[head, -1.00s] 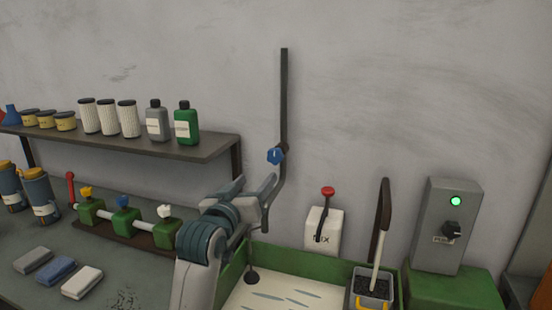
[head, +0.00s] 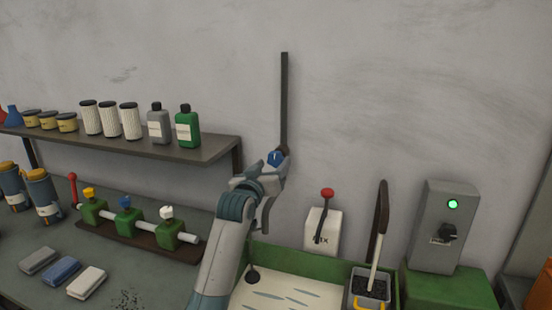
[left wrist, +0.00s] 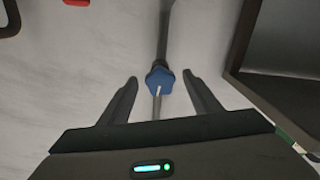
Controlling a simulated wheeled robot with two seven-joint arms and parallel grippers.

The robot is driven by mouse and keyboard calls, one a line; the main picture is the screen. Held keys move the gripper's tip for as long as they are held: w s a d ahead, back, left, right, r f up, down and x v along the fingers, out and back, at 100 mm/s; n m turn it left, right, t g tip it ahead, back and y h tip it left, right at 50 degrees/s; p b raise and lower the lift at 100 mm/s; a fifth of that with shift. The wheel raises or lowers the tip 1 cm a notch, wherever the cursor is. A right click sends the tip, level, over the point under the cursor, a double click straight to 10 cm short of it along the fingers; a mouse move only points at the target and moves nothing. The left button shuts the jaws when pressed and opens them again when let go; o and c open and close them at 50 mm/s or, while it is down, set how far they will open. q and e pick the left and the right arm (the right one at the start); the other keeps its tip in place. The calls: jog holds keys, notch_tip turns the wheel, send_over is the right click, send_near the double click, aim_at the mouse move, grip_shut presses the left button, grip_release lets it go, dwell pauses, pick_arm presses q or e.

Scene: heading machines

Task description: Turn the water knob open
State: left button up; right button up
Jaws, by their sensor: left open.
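The blue water knob (head: 276,158) sits on a dark vertical pipe (head: 284,100) on the wall. In the left wrist view the knob (left wrist: 160,80) has a pale pointer line on its face. My left gripper (head: 272,172) is open at the knob, in front of it and partly hiding its lower side. In the left wrist view the two fingertips of my left gripper (left wrist: 160,78) stand on either side of the knob, with a gap showing at each side. My right gripper is in no view.
A shelf (head: 200,152) with bottles and filters is to the left. A white box with a red-knobbed lever (head: 327,193) is to the right, above a green-rimmed tray (head: 300,263). A grey switch box (head: 440,225) with a green light is further right.

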aim_at(274, 163)
pick_arm(q)
jog(key=shift+p+x, duration=0.35)
jog(key=shift+x, duration=1.55)
jog(key=c, duration=1.1)
